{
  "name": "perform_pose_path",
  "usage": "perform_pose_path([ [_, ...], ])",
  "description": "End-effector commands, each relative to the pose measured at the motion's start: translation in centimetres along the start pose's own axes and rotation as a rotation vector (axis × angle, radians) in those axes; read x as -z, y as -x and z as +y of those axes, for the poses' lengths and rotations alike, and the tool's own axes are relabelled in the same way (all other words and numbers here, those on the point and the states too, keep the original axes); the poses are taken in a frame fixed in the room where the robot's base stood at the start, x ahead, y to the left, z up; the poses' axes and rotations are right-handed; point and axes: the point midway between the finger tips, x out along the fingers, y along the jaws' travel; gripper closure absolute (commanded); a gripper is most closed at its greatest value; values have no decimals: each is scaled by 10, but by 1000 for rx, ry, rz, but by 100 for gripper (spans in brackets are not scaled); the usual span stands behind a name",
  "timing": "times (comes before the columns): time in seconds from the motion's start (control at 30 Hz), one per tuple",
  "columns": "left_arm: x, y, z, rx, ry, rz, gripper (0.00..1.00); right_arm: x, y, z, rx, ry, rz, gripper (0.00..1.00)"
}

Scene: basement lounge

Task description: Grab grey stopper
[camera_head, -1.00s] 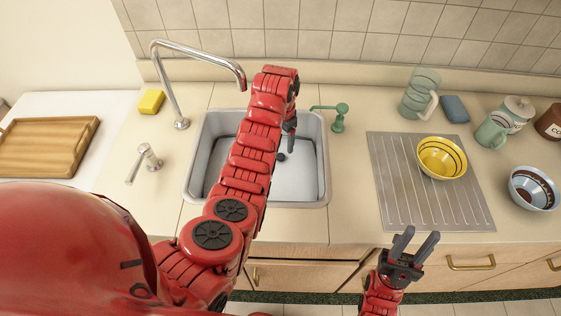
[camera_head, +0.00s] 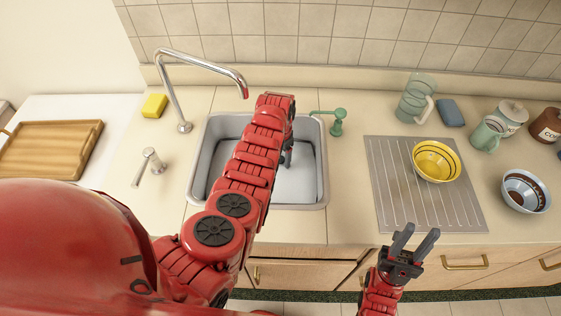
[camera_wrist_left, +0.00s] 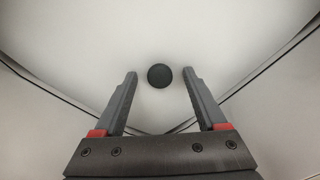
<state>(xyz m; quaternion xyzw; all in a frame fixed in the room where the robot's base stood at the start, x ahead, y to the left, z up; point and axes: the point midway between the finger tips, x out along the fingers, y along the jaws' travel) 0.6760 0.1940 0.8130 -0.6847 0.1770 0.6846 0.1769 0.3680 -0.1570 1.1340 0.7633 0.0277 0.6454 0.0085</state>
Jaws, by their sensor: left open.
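The grey stopper (camera_wrist_left: 159,75) is a dark round disc on the pale floor of the sink (camera_head: 311,180). In the left wrist view it lies between the fingertips of my left gripper (camera_wrist_left: 160,76), with a gap on each side. I cannot tell how far below the tips it is. My left gripper is open and empty, low inside the sink; in the head view the arm and fingers mostly hide it and the stopper. My right gripper (camera_head: 418,236) is open and empty in front of the counter edge.
A chrome faucet (camera_head: 169,85) arches over the sink's left side. A green dispenser (camera_head: 336,125) stands behind its right corner. A yellow bowl (camera_head: 436,160) sits on the metal drainboard (camera_head: 395,190) to the right. Sink walls surround my left gripper.

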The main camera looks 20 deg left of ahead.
Motion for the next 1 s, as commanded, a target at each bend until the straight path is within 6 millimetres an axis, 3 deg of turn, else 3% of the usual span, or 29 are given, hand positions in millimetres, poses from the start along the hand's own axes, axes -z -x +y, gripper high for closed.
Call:
perform_pose_path([
  [0.07, 0, 0, 0, 0, 0, 0, 30, 0, 0, 0, 0, 0, 0, 62],
  [0.47, 0, 0, 0, 0, 0, 0, 100, 0, 0, 0, 0, 0, 0, 62],
  [1.0, 0, 4, -1, 2, 1, 1, 100, 0, 2, 0, 0, 0, 0, 62],
])
